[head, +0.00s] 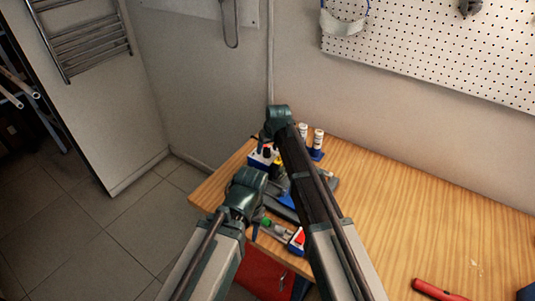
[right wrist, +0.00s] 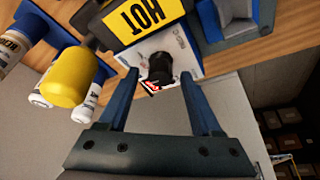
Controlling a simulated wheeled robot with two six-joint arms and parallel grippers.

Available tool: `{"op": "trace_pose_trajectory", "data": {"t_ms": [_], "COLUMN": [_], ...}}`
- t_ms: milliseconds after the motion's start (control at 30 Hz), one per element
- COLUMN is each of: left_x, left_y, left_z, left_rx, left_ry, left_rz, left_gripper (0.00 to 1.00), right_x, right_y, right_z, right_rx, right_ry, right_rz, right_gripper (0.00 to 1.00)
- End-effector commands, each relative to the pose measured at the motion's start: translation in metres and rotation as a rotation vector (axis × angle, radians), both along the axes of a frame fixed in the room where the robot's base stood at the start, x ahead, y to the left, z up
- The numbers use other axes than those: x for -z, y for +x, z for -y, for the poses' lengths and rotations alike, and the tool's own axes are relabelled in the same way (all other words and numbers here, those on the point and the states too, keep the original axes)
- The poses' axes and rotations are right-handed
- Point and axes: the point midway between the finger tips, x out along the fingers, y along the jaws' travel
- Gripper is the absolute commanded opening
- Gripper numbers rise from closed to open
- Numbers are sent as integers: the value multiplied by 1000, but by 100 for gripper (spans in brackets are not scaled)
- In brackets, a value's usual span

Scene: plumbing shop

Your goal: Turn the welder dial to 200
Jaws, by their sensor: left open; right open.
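The welder (right wrist: 182,42) is a white box with a black dial (right wrist: 160,68) on its face, seen in the right wrist view. A small red mark shows beside the dial; its numbers are too small to read. In the head view the welder (head: 262,158) is partly hidden by my arms, near the table's left corner. My right gripper (right wrist: 158,80) is open, its two blue fingers on either side of the dial with visible gaps. It also shows in the head view (head: 271,135). My left gripper (head: 250,190) is open, lower, over the table's front left edge; its fingertips are mostly hidden.
A yellow HOT sign (right wrist: 145,17) and a yellow-capped item (right wrist: 62,82) crowd the welder, with white bottles (head: 318,138) nearby. Tools lie on the wooden table (head: 420,210) under my arms. A red-handled tool (head: 438,290) lies front right. The table's right middle is clear.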

Motion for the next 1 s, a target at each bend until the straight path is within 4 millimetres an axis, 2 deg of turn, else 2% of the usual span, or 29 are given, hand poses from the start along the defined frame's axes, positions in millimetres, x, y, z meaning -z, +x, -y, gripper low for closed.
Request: {"op": "trace_pose_trajectory", "data": {"t_ms": [267, 633, 1000], "left_x": [1, 1, 1], "left_y": [0, 0, 0], "left_z": [0, 0, 0], "left_rx": [0, 0, 0], "left_ry": [0, 0, 0], "left_rz": [0, 0, 0], "left_gripper": [50, 50, 50], "right_x": [1, 1, 1], "right_y": [0, 0, 1], "right_z": [0, 0, 0], "right_rx": [0, 0, -33], "right_ry": [0, 0, 1], "right_rz": [0, 0, -1], "right_gripper": [66, 0, 0]}}
